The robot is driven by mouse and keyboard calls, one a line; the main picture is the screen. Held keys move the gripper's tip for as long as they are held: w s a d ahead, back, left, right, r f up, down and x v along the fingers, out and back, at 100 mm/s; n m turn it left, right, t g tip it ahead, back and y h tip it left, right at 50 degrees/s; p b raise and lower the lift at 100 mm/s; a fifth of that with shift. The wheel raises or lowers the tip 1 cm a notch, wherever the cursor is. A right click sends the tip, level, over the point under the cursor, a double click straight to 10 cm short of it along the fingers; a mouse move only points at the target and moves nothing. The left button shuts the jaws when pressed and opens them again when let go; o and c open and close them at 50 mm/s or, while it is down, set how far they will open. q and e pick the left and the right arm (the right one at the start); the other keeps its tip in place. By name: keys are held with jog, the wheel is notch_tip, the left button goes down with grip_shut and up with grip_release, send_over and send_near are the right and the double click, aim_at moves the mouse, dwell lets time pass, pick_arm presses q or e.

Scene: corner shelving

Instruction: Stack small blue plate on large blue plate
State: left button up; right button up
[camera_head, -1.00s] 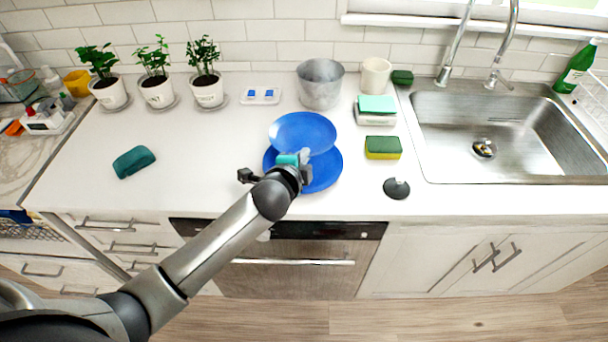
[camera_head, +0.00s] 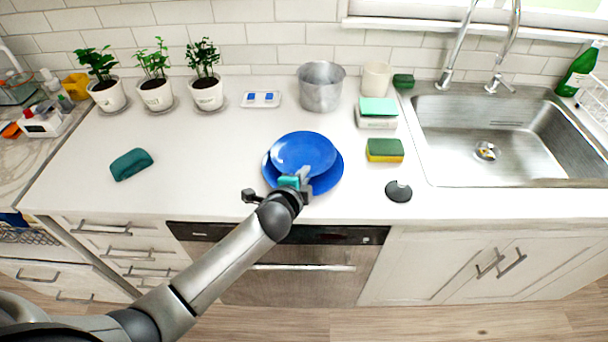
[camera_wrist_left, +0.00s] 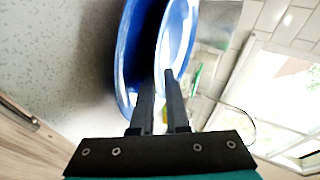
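The small blue plate (camera_head: 303,150) is over the large blue plate (camera_head: 334,174), which lies on the white counter near its front edge. My left gripper (camera_head: 297,182) reaches in from the front and is shut on the near rim of the small plate. In the left wrist view the small plate (camera_wrist_left: 180,35) runs between the two fingers (camera_wrist_left: 160,100). The large plate (camera_wrist_left: 128,65) is beside it, with a gap between the visible rims. Whether they touch elsewhere is hidden. My right gripper is out of view.
A metal pot (camera_head: 321,88) stands behind the plates. A green-yellow sponge (camera_head: 385,150) and a dark round stopper (camera_head: 398,191) are to the right, before the sink (camera_head: 500,130). A teal cloth (camera_head: 131,164) lies left. The counter between cloth and plates is clear.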

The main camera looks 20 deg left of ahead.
pick_arm(q)
jog(key=shift+o, duration=0.2)
jog(key=shift+s+r, duration=0.1)
jog(key=shift+r, duration=0.3)
jog(key=p+v, duration=0.2)
jog(key=v, duration=0.9)
jog(key=shift+s, duration=0.35)
